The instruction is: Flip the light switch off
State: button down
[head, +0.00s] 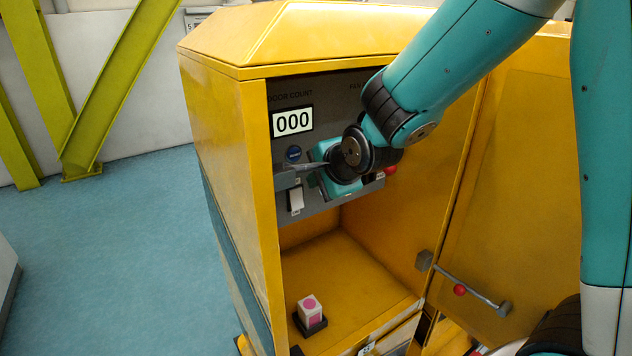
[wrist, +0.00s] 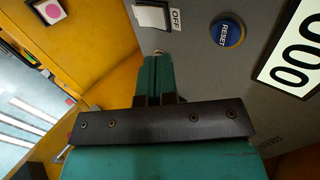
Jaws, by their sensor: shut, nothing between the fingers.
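The light switch (head: 296,200) is a white rocker on the grey panel inside the yellow cabinet, below the blue button. It also shows at the top of the wrist view (wrist: 152,16), cut by the frame edge, beside a label reading OFF. My gripper (wrist: 155,57) has its teal fingers together with nothing between them. In the wrist view its tips lie just below the switch; I cannot tell whether they touch it. In the head view my gripper (head: 316,180) is in front of the panel, to the right of the switch, partly hidden by my wrist.
A blue RESET button (wrist: 227,30) and a counter reading 000 (head: 293,122) are near the switch. A red knob (head: 390,170) shows behind my wrist. A white cube with a pink mark (head: 310,308) sits on the cabinet floor. The open door (head: 535,150) stands at right.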

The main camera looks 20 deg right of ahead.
dwell(0.3)
jog(key=s+d+f+n+g+h, duration=0.1)
jog(key=s+d+f+n+g, duration=0.15)
jog(key=s+n, duration=0.55)
jog(key=s+d+f+n+g+h, duration=0.1)
jog(key=s+d+n+g, duration=0.3)
jog(key=s+n, duration=0.4)
jog(key=s+a+r+n+g+y, duration=0.1)
jog(key=s+a+r+n+y, duration=0.1)
jog(key=a, duration=0.5)
jog(key=s+a+r+n+g+y, duration=0.2)
jog(key=s+a+r+n, duration=0.3)
jog(key=s, duration=0.4)
jog(key=a+r, duration=0.1)
jog(key=a, duration=0.1)
jog(key=shift+a+y, duration=0.3)
jog(key=shift+w, duration=0.1)
